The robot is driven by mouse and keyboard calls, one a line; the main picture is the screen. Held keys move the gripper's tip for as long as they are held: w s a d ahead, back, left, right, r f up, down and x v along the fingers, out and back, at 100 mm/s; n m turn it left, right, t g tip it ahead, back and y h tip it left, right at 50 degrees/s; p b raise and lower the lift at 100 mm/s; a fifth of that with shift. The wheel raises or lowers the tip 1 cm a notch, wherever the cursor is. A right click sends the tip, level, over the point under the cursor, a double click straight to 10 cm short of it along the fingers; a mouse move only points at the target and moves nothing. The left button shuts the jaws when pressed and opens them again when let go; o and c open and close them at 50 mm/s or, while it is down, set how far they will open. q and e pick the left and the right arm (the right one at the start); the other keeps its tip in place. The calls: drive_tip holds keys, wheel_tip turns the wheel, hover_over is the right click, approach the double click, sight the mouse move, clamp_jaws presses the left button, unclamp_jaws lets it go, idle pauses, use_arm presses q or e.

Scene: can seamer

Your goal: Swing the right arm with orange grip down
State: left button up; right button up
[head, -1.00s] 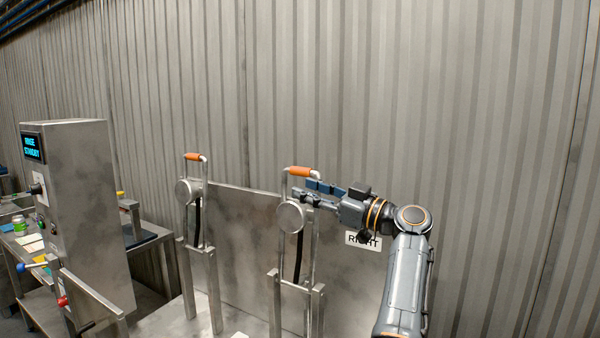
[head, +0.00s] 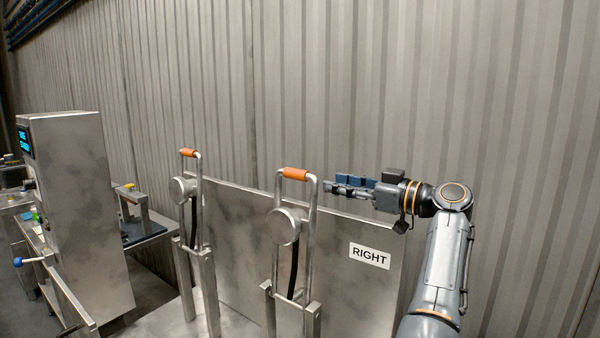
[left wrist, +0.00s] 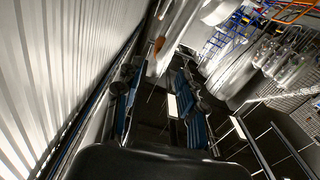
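The right arm (head: 312,235) is a steel loop lever with an orange grip (head: 295,174) at its top. It stands upright beside a plate marked RIGHT (head: 369,256). My left gripper (head: 328,185) is just right of the lever's top, a little below the grip's height, and appears apart from it. In the left wrist view its blue-padded fingers (left wrist: 155,82) are spread with nothing held between them. An orange piece (left wrist: 158,46), probably the grip, shows beyond the fingertips. My right gripper is in neither view.
A second upright lever with an orange grip (head: 188,153) stands to the left. A steel cabinet (head: 85,210) with a lit screen is at far left. A corrugated wall (head: 400,80) runs close behind. Space above the levers is clear.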

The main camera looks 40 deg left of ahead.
sight(317, 177)
use_arm(q)
drive_tip(key=a, duration=0.2)
drive_tip(key=s+a+p, duration=0.1)
drive_tip(key=a, duration=0.1)
drive_tip(key=a+p, duration=0.1)
drive_tip(key=a, duration=0.1)
drive_tip(key=shift+s+r, duration=0.2)
drive_tip(key=shift+r, duration=0.1)
drive_tip(key=a+p, duration=0.1)
drive_tip(key=a, duration=0.4)
drive_tip(key=shift+a+f+p, duration=0.15)
drive_tip(key=shift+f+p, duration=0.05)
drive_tip(key=shift+p, duration=0.1)
drive_tip(key=shift+s+a, duration=0.2)
drive_tip(key=shift+a, duration=0.25)
use_arm(e)
drive_tip(key=r, duration=0.4)
drive_tip(key=shift+s, duration=0.2)
use_arm(q)
drive_tip(key=shift+w+f, duration=0.1)
clamp_jaws()
use_arm(e)
drive_tip(key=shift+s+d, duration=0.15)
drive_tip(key=shift+s, duration=0.05)
